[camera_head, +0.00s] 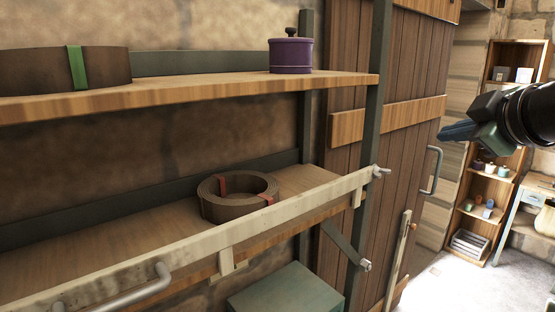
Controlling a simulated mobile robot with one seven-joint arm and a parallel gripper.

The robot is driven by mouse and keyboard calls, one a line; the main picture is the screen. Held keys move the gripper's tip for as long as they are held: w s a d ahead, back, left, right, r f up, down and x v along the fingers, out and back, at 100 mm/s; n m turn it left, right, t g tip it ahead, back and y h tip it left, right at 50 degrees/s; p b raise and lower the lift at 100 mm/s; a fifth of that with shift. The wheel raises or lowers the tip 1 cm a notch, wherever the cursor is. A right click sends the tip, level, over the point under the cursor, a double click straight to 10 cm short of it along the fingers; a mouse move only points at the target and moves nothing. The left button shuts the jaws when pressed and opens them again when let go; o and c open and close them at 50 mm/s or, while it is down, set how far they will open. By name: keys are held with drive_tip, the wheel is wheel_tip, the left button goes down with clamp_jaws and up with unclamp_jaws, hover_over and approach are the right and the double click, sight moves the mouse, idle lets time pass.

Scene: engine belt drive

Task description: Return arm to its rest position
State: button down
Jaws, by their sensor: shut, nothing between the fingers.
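My gripper (441,135) reaches in from the right edge of the view, with my dark arm behind it. Its blue-grey fingers point left and are shut with nothing between them. It is in the air, to the right of the shelf rack and in front of the wooden door in the picture. Whether it touches the door cannot be told. The rest of my arm is cut off by the right edge.
A coiled brown belt (231,206) lies on the lower shelf behind a pale rail (205,248). A brown belt with a green band (77,68) and a purple pot (290,56) stand on the upper shelf. The door (400,75) has a metal handle (436,170). Floor shows at lower right.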

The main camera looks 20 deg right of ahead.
drive_tip(key=w+a+m+t, duration=0.1)
drive_tip(key=w+a+t, duration=0.1)
drive_tip(key=w+a, duration=0.45)
drive_tip(key=s+a+r+m+t+b, duration=0.1)
drive_tip(key=a+r+t, duration=0.1)
drive_tip(key=a, duration=0.6)
drive_tip(key=a+r+m+t+b, duration=0.1)
drive_tip(key=a+t, duration=0.2)
drive_tip(key=a, duration=0.5)
drive_tip(key=s+a+r+m+t+y+b, duration=0.1)
drive_tip(key=s+a+r+m+t, duration=0.1)
drive_tip(key=s+a, duration=0.6)
drive_tip(key=s+a+r+m+t+y+b, duration=0.1)
drive_tip(key=s+a+r+m+t+y, duration=0.1)
drive_tip(key=s+a+t, duration=0.3)
drive_tip(key=s+a+r, duration=0.1)
drive_tip(key=s+a, duration=0.2)
drive_tip(key=a, duration=0.1)
drive_tip(key=shift+s+a+r, duration=0.2)
drive_tip(key=shift+s+a, duration=0.05)
drive_tip(key=shift+s, duration=0.15)
